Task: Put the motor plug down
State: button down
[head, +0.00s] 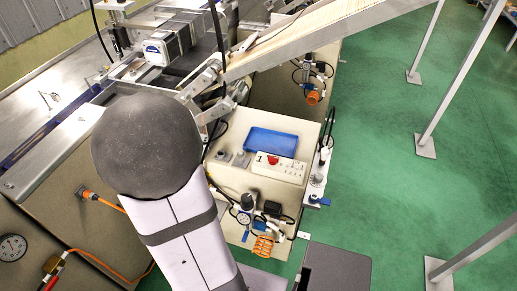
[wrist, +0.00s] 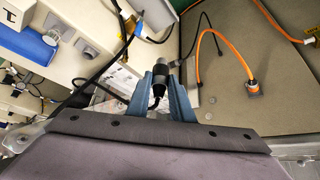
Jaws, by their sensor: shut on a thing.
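The motor plug (wrist: 159,74) is a black cylinder with a greyish collar, seen in the wrist view. It sits between the two blue-grey fingers of my gripper (wrist: 158,88), which is shut on it. The plug's tip points away from the wrist, and a black cable runs down from its near end. The plug appears held up in front of the beige machine panel; I cannot tell its exact gap from any surface. In the head view my own arm hides the gripper and the plug.
An orange cable ends in a connector (wrist: 253,88) on the beige panel to the right. Black cables cross the left of the wrist view. In the head view, a blue tray (head: 270,142) and a control box (head: 275,167) with a red button sit on the beige cabinet (head: 305,137).

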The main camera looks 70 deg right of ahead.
jog(key=s+d+f+m+g+h+b, duration=0.1)
jog(key=s+d+m, duration=0.3)
jog(key=s, duration=0.7)
jog(key=s+d+f+m+g+h+b, duration=0.1)
jog(key=s+d+f+m+g+b, duration=0.1)
jog(key=s+d, duration=0.5)
jog(key=shift+s+d+m+g+b, duration=0.2)
jog(key=shift+s+m+g+b, duration=0.6)
jog(key=shift+s+m, duration=0.95)
jog(key=shift+s+d+n, duration=0.1)
jog(key=shift+s+n, duration=0.25)
jog(key=p, duration=0.9)
send_over(270, 146)
jog(key=shift+d, duration=0.15)
jog(key=shift+f, duration=1.75)
jog(key=shift+f, duration=0.2)
jog(key=c, duration=1.6)
grip_release()
